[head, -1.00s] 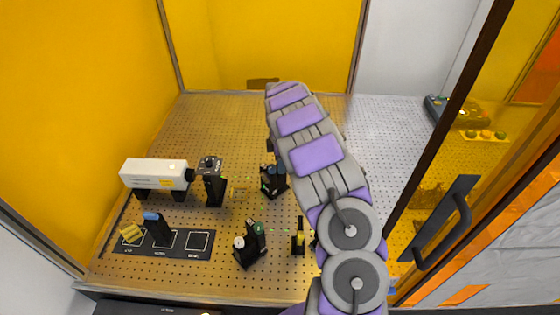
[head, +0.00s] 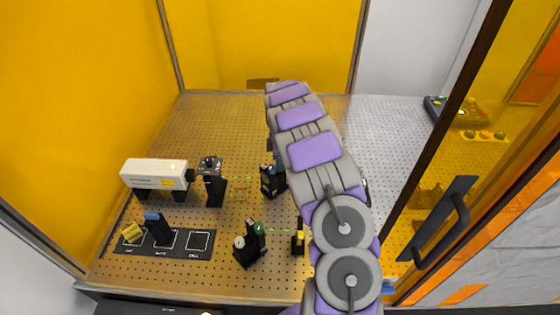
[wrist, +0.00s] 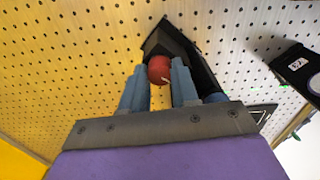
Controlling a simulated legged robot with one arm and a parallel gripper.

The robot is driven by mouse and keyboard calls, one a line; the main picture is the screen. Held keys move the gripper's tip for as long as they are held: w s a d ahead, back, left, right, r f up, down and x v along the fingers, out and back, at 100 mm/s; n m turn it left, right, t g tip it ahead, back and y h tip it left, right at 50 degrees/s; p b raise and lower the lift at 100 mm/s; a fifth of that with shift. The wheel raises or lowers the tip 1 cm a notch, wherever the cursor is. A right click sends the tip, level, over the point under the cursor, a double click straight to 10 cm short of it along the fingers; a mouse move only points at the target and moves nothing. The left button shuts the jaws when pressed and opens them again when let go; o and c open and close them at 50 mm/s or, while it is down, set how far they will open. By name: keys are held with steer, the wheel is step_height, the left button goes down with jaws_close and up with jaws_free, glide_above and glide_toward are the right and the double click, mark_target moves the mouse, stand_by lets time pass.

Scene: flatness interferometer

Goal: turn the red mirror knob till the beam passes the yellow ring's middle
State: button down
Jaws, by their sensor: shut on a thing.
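The red mirror knob (wrist: 159,69) shows in the wrist view against a black mount (wrist: 190,48). My gripper (wrist: 159,65) has its blue fingers on either side of the knob, shut on it. A pale mark shows on the knob's lower right. In the head view, the gripper and knob are hidden behind my arm. The yellow ring (head: 299,237) is on a black post at the lower middle, partly beside my arm. Short green beam traces show left of it. I cannot tell where the beam crosses the ring.
A white laser box (head: 155,173) stands at the left of the perforated board (head: 215,125). Black optic mounts (head: 249,243) stand close to my arm. A black mat (head: 198,242) with marked squares lies at front left. A door with a black handle (head: 435,222) is at right.

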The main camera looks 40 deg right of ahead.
steer(key=shift+w, duration=0.1)
steer(key=c, duration=0.8)
jaws_free()
steer(key=shift+c, duration=0.2)
step_height(320, 180, up, 17)
steer(key=shift+r, duration=0.15)
steer(key=shift+d, duration=0.1)
